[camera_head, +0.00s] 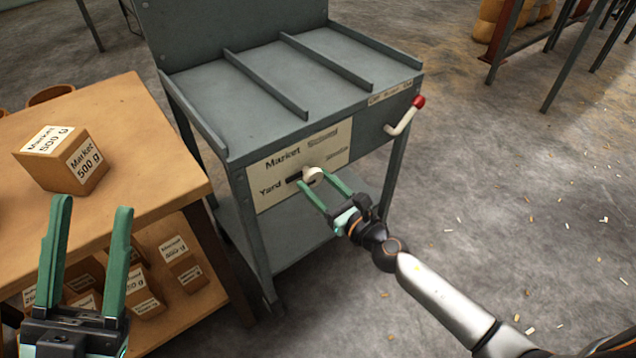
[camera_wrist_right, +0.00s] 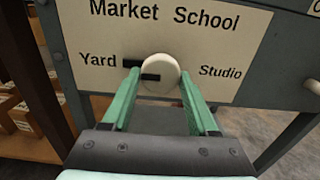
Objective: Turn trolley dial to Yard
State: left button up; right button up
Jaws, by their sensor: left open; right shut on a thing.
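The dial (camera_head: 313,176) is a pale round knob on the front label plate (camera_head: 333,150) of the grey trolley (camera_head: 215,100). The plate reads Market, School, Yard and Studio. In the right wrist view, the dial (camera_wrist_right: 160,74) has a black pointer (camera_wrist_right: 135,64) reaching left towards the word Yard, and a second dark bar (camera_wrist_right: 150,77) shows just below it. My right gripper (camera_head: 326,188) is shut on the dial, one green finger on each side. My left gripper (camera_head: 90,215) is open and empty in front of the wooden table at the left.
A box marked Market 500 g (camera_head: 65,160) stands on the wooden table (camera_head: 130,110), with more boxes (camera_head: 150,290) on its lower shelf. A red-tipped lever (camera_head: 405,115) sticks out right of the plate. The floor at right is open, with scattered scraps.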

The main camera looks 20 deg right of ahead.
jog(key=o, duration=1.3)
jog(key=shift+o, duration=0.2)
jog(key=b+v, duration=0.3)
jog(key=v, duration=0.9)
jog(key=shift+s, duration=0.2)
jog(key=shift+d, duration=0.1)
